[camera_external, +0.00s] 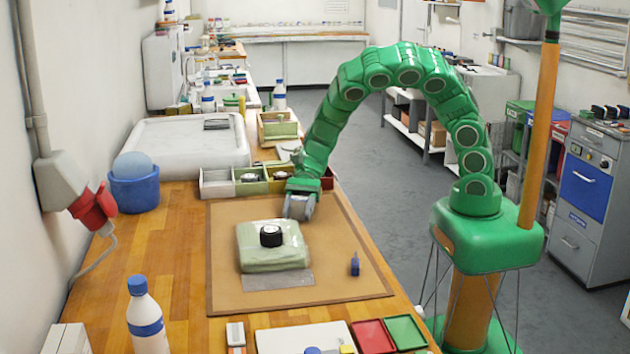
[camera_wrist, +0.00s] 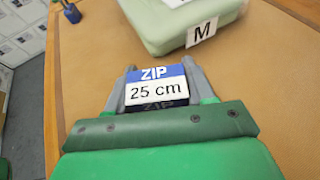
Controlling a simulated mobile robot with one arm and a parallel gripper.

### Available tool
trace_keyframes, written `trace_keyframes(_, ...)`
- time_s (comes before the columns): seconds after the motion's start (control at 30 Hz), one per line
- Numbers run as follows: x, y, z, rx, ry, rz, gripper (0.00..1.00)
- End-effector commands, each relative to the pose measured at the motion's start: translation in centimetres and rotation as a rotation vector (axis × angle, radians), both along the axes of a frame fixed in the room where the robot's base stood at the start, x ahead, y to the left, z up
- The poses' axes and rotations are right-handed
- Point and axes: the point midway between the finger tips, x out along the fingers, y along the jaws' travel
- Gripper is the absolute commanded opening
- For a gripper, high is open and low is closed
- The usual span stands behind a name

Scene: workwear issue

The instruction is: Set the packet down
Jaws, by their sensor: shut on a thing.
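The packet (camera_wrist: 156,93), with a blue and white label reading "ZIP 25 cm", is between the two grey fingers of my gripper (camera_wrist: 159,80) in the wrist view. My gripper is shut on it. In the external view my gripper (camera_external: 300,207) points down over the far part of the tan mat (camera_external: 228,288), just beyond the green folded bundle. The packet is not clear to see there. I cannot tell whether it touches the mat (camera_wrist: 95,60).
The pale green bundle (camera_external: 258,258) carries a black round item (camera_external: 271,235); its "M" tag (camera_wrist: 202,32) shows in the wrist view. A grey sheet (camera_external: 278,281) and a blue item (camera_external: 355,266) are nearby. Compartment boxes (camera_external: 216,184) stand behind. The mat's right side has free room.

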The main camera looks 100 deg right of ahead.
Motion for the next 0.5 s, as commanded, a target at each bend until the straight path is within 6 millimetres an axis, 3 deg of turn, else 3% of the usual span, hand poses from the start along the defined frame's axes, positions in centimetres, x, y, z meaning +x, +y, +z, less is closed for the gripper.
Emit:
trace_keyframes(0.07, -0.02, -0.01, -0.20, 0.000, 0.000, 0.000, 0.23)
trace_keyframes(0.1, -0.02, 0.00, -0.20, 0.000, 0.000, 0.001, 0.56)
trace_keyframes(0.23, -0.01, 0.01, -0.17, 0.000, 0.000, 0.000, 0.76)
trace_keyframes(0.5, -0.01, 0.00, -0.16, 0.000, 0.000, 0.000, 0.78)
